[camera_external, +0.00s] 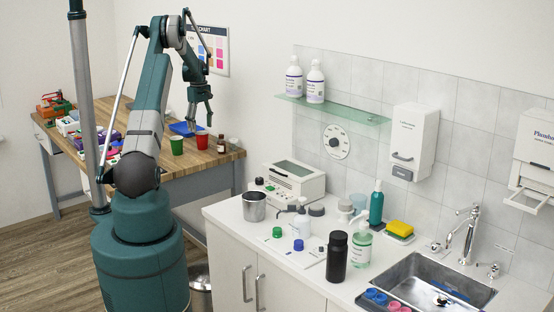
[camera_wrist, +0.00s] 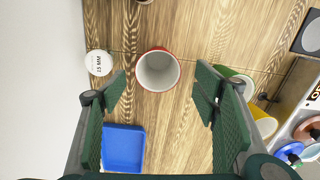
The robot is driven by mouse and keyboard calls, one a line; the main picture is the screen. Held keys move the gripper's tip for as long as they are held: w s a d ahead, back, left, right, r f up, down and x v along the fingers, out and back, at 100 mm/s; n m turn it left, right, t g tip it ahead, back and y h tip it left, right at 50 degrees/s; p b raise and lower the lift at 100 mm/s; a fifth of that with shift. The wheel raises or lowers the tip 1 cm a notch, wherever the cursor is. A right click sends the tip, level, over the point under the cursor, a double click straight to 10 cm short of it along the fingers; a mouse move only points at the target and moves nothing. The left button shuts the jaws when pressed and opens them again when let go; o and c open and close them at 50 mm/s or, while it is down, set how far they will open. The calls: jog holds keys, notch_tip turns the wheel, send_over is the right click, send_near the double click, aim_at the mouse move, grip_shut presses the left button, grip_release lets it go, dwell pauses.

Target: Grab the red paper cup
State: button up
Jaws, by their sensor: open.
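The red paper cup (camera_external: 201,146) stands upright on the wooden table in the external view, just below my gripper (camera_external: 200,122). In the wrist view, I look down into the white inside of the red paper cup (camera_wrist: 158,71), which has a red rim. It lies between and slightly beyond the fingertips of my gripper (camera_wrist: 163,86). The fingers are spread wide, with a gap on both sides of the cup. Nothing is held. The cup looks empty.
A green cup (camera_external: 177,145) stands left of the red one; brown bottles (camera_external: 221,144) stand to its right. A blue tray (camera_external: 183,128) lies behind. In the wrist view, a yellow object (camera_wrist: 264,123) sits at the right.

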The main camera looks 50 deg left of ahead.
aim_at(202, 133)
jog(key=shift+w+f, duration=0.15)
jog(key=shift+f, duration=2.3)
jog(key=c, duration=0.7)
